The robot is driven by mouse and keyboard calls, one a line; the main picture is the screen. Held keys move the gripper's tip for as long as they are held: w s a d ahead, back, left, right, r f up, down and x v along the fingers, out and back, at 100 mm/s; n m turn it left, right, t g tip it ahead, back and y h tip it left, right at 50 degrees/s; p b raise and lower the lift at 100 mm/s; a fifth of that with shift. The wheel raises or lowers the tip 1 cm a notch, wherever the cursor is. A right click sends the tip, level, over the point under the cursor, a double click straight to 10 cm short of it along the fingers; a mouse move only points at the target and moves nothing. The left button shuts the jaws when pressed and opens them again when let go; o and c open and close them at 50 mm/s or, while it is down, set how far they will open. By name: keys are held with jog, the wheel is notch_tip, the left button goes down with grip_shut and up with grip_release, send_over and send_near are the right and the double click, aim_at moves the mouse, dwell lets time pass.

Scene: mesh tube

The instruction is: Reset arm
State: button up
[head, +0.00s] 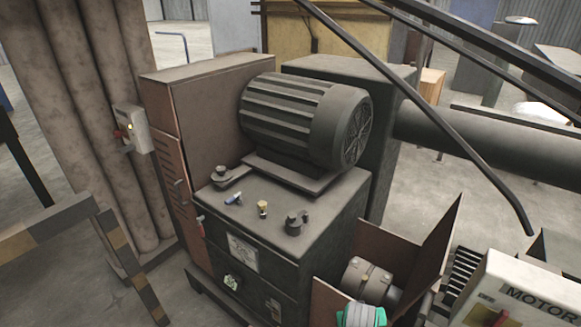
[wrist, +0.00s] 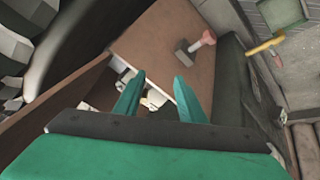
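My gripper (wrist: 159,79) shows in the wrist view as two teal fingers, spread apart with a gap between them. Nothing is held in the gap. Beyond the fingers are a brown panel (wrist: 150,40) and some small white parts partly hidden behind the fingers. In the head view, teal parts of my arm (head: 360,316) show at the bottom edge, right of the dark machine cabinet. The fingertips cannot be made out there.
A ribbed motor (head: 290,115) sits on the dark cabinet (head: 290,225). Brown panels (head: 425,240) stand close to my arm. A white motor box (head: 515,295) is at the lower right. A striped barrier (head: 50,225) stands at left.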

jog(key=s+a+f+t+y, duration=0.1)
jog(key=s+a+f+t, duration=0.2)
jog(key=s+a, duration=0.55)
jog(key=s+a+f+t+y, duration=0.1)
jog(key=s+a+f+t, duration=0.15)
jog(key=s+a, duration=0.65)
jog(key=s+a+r+t, duration=0.2)
jog(key=s+r, duration=0.7)
jog(key=s, duration=0.1)
jog(key=s+a+r+t+y, duration=0.1)
jog(key=s+a+r+t, duration=0.1)
jog(key=s+r, duration=0.7)
jog(key=shift+s+a, duration=0.4)
jog(key=shift+s, duration=0.45)
jog(key=shift+t, duration=0.25)
dwell(0.3)
